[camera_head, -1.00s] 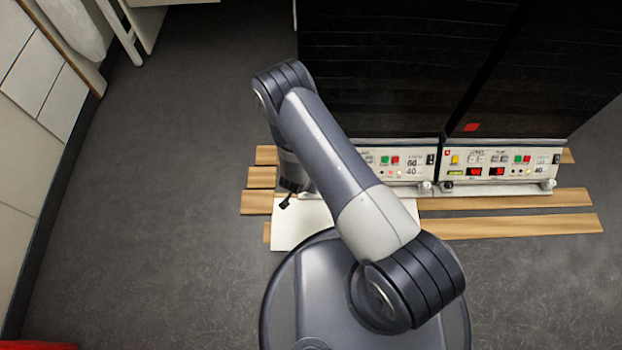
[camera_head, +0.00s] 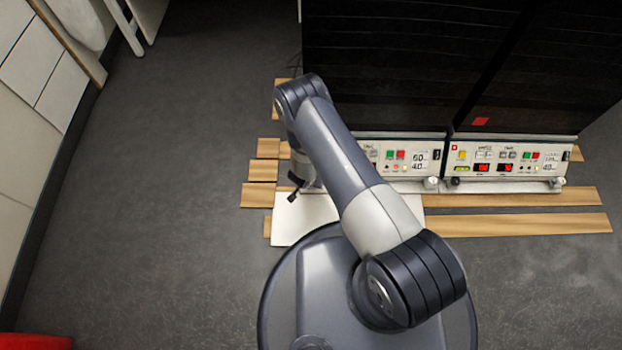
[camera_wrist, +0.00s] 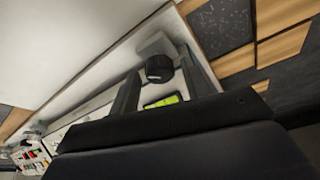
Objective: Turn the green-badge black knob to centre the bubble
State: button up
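A black knob (camera_wrist: 159,68) sits on a pale foot in the wrist view, between the two fingers of my gripper (camera_wrist: 159,62). The fingers are open, one on each side of the knob, with a gap showing on both sides. A bright yellow-green patch (camera_wrist: 162,101) lies just below the knob, partly covered by the gripper body; I cannot tell whether it is the badge or the level. No bubble can be made out. In the head view my arm hides the gripper and this knob.
Two bioreactor cabinets show control panels (camera_head: 505,150) in the head view, with pale feet below. Wooden boards (camera_head: 530,223) and a white plate (camera_head: 298,226) lie on the grey floor by them. Open floor (camera_head: 170,200) is to the left; a red object (camera_head: 35,341) is at bottom left.

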jog(key=c, duration=0.8)
jog(key=shift+n, duration=0.5)
jog(key=n+y+b, duration=0.1)
jog(key=n, duration=0.1)
jog(key=n+y+b, duration=0.1)
jog(key=n+b, duration=0.1)
jog(key=n, duration=0.1)
jog(key=shift+d+f, duration=0.1)
jog(key=shift+d, duration=0.1)
jog(key=shift+w+d+n+g+y+b, duration=0.15)
jog(key=shift+n+y+b, duration=0.4)
jog(key=shift+n, duration=0.9)
jog(key=shift+s+a+n+g+y+b, duration=0.15)
jog(key=shift+n+y+b, duration=0.4)
jog(key=shift+n, duration=0.9)
jog(key=shift+w+d, duration=0.1)
jog(key=o, duration=0.9)
jog(key=shift+o, duration=0.2)
